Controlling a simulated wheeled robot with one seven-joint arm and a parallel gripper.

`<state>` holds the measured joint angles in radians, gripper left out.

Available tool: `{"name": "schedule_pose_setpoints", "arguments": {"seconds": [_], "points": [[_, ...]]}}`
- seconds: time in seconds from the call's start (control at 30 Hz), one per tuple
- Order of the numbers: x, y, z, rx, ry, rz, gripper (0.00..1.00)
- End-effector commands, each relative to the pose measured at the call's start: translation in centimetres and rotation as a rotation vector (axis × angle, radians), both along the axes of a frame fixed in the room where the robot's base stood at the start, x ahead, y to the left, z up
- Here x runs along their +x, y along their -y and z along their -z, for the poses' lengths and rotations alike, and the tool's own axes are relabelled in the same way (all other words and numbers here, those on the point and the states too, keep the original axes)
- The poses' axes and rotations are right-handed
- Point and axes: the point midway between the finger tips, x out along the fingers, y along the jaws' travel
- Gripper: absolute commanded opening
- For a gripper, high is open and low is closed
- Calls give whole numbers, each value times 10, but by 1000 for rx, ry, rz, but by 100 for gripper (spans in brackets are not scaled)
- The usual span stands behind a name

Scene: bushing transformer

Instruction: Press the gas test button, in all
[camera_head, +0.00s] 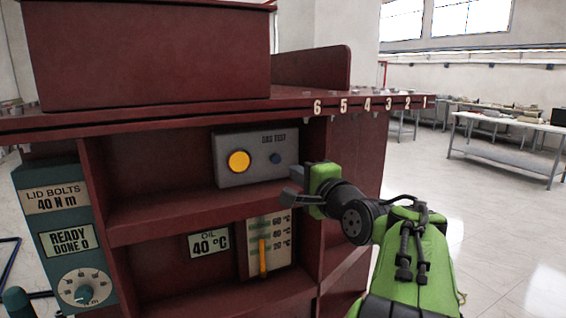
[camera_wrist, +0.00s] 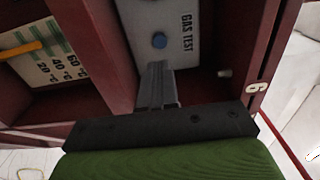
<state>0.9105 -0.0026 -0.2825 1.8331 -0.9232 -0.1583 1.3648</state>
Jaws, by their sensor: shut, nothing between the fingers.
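The grey gas test box (camera_head: 225,176) sits on the upper shelf of the dark red cabinet. It carries a small round blue button (camera_head: 275,158) under the words GAS TEST and a large yellow-orange round disc (camera_head: 239,161) to its left. The wrist view shows the blue button (camera_wrist: 159,40) just beyond my fingertips, apart from them in the picture. My gripper (camera_head: 288,197) is at the lower right of the box, below the blue button; its fingers also show in the wrist view (camera_wrist: 156,68). They are shut and empty. The yellow-orange disc is out of the wrist view.
A shelf edge (camera_head: 190,212) runs below the box, and a cabinet post stands to the right of my gripper. A teal LID BOLTS panel (camera_head: 62,235) is at left.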

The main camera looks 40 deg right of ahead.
Motion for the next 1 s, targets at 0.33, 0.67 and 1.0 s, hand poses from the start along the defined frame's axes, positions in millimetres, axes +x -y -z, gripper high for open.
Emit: {"name": "schedule_pose_setpoints", "arguments": {"seconds": [0.33, 0.67, 1.0], "points": [[66, 18, -1, 0, 0, -2, 0], [76, 22, -1, -1, 1, 1, 0], [96, 27, -2, 0, 0, -3, 0]]}}
